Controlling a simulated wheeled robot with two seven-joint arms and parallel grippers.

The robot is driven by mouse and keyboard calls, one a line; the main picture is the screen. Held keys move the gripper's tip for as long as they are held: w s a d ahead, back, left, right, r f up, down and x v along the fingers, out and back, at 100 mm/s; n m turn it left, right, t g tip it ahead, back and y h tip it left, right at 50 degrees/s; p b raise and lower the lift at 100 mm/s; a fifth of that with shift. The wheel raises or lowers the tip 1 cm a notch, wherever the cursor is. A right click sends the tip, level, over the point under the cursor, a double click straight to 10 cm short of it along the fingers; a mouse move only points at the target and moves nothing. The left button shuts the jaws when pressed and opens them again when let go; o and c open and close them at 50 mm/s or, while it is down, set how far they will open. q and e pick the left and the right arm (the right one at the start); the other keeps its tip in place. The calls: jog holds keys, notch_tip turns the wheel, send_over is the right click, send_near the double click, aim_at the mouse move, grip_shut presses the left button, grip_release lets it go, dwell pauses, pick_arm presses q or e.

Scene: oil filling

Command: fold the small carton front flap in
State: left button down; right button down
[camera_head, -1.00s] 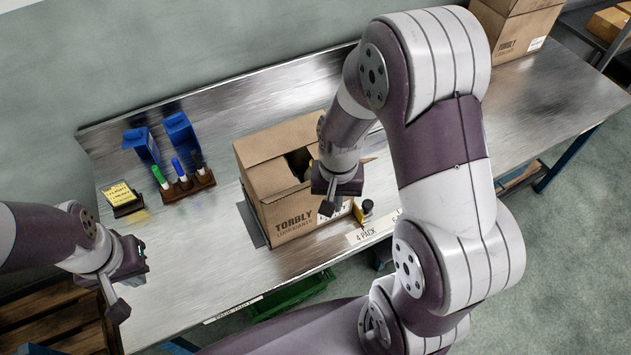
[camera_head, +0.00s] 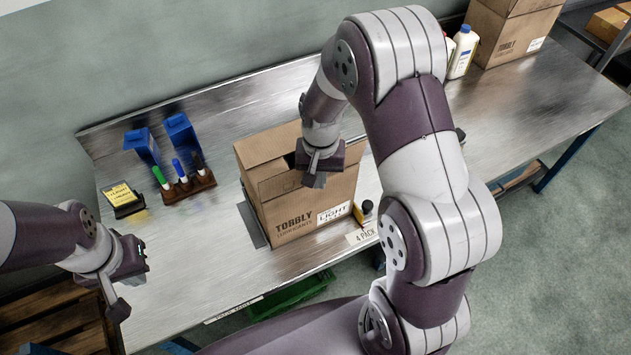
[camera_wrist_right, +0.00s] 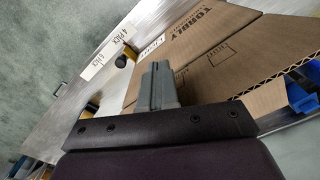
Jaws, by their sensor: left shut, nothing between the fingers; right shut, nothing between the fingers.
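The small carton (camera_head: 291,222), brown with "TORBLY" on its front, stands on the metal table. A brown flap (camera_head: 274,186) shows along its top front. A dark slit of the opening shows beside my right gripper (camera_head: 314,181), which is shut and empty over the carton's top front. My right arm hides part of the carton's top and back. In the right wrist view, its closed fingers (camera_wrist_right: 158,86) are beside the cardboard (camera_wrist_right: 205,68), with a corrugated edge to the right; I cannot tell whether they touch.
Marker pens in a brown holder (camera_head: 190,188), blue bins (camera_head: 180,134) and a yellow note pad (camera_head: 120,196) stand left of the carton. A large carton (camera_head: 508,35) and white bottles (camera_head: 463,52) are at back right. A green crate (camera_head: 290,294) is below the table's front edge.

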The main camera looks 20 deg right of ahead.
jog(key=w, duration=1)
jog(key=shift+w+a+p, duration=0.4)
jog(key=shift+s+f, duration=0.1)
notch_tip(320, 180, up, 8)
jog(key=p, duration=0.6)
jog(key=shift+r, duration=0.25)
